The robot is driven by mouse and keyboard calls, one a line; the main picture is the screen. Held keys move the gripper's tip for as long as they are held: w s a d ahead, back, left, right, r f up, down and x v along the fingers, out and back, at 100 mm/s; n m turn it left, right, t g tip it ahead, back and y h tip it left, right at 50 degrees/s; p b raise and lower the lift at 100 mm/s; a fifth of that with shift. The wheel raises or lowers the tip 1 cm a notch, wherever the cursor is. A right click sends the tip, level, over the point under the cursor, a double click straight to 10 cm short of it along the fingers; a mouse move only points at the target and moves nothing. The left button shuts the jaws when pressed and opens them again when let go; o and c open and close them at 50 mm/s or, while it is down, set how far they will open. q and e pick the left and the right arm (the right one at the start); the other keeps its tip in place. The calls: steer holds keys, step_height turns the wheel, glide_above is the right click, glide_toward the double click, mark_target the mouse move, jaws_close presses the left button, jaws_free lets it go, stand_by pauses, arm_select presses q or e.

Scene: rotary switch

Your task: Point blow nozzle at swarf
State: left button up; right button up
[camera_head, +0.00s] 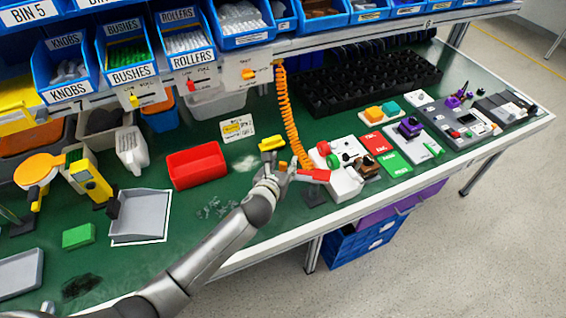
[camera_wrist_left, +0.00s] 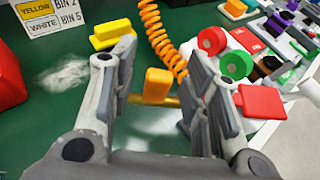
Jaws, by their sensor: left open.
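My left gripper (camera_head: 284,174) is over the middle of the green bench, below the orange coiled hose (camera_head: 286,112). In the left wrist view its fingers (camera_wrist_left: 168,100) are apart. An orange block with a yellow bar, which looks like the blow nozzle (camera_wrist_left: 157,84), shows between them; I cannot tell whether they touch it. The hose (camera_wrist_left: 162,42) comes down just behind it. Loose grey curls that look like swarf (camera_head: 214,208) lie on the bench left of the gripper. A whitish powdery patch (camera_wrist_left: 76,70) lies left of the gripper. My right gripper is not in view.
A red bin (camera_head: 196,165) and grey tray (camera_head: 140,216) stand left. A yellow block (camera_head: 272,144) lies behind the gripper. A white fixture with red and green rollers (camera_head: 340,180) and a red block (camera_wrist_left: 262,101) are close on the right. Shelf bins hang above.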

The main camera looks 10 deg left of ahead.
arm_select(q)
steer(key=shift+w+d+f, duration=0.1)
steer(key=shift+w+f, duration=0.1)
steer(key=shift+w, duration=0.25)
jaws_close()
